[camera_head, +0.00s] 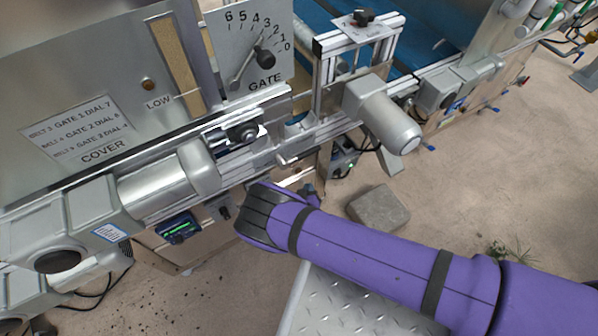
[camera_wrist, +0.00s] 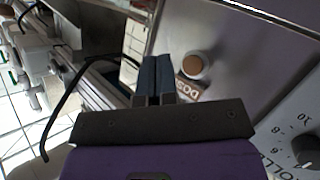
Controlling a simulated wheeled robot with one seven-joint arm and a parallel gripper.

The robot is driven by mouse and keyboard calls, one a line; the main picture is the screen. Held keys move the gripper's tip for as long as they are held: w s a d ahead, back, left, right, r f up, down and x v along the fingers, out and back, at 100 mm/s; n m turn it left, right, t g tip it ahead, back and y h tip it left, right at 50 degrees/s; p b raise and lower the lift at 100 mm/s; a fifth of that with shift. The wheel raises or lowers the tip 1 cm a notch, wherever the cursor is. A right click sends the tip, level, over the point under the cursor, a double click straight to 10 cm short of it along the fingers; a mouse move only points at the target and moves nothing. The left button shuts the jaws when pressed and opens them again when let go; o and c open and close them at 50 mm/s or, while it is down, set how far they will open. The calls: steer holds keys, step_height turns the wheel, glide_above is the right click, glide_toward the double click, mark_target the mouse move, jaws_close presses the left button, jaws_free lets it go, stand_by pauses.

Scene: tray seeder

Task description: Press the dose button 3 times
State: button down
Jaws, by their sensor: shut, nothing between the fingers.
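The dose button (camera_wrist: 193,64) is a round brown cap in a pale ring on a grey metal panel, in the wrist view. A small label reading DOSE (camera_wrist: 188,88) sits just below it. My gripper (camera_wrist: 155,62) is shut and empty, its two dark fingers side by side. In the picture the fingertips lie just left of the button, and a gap shows between them and it. How far they stand from the panel I cannot tell. In the head view my purple arm reaches in from the lower right, and I cannot make out the dose button there.
A dial (camera_wrist: 306,150) with numbers is right of the button. In the head view a GATE dial (camera_head: 263,58), a brown round part by the LOW label (camera_head: 148,84) and grey motors (camera_head: 383,115) line the machine. A stone block (camera_head: 379,208) lies on the floor.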

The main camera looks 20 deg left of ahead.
steer(key=shift+w+a, duration=1.25)
steer(key=shift+a, duration=0.2)
steer(key=shift+w+a, duration=0.1)
stand_by(1.0)
steer(key=shift+w+a, duration=0.2)
steer(key=shift+w+a, duration=0.25)
steer(key=shift+a, duration=0.1)
stand_by(0.9)
steer(key=shift+s+d, duration=0.1)
stand_by(0.3)
steer(key=shift+s+d, duration=0.45)
steer(key=shift+d, duration=0.1)
steer(key=s+d, duration=0.3)
steer(key=shift+s+d, duration=0.15)
steer(key=shift+d, duration=0.25)
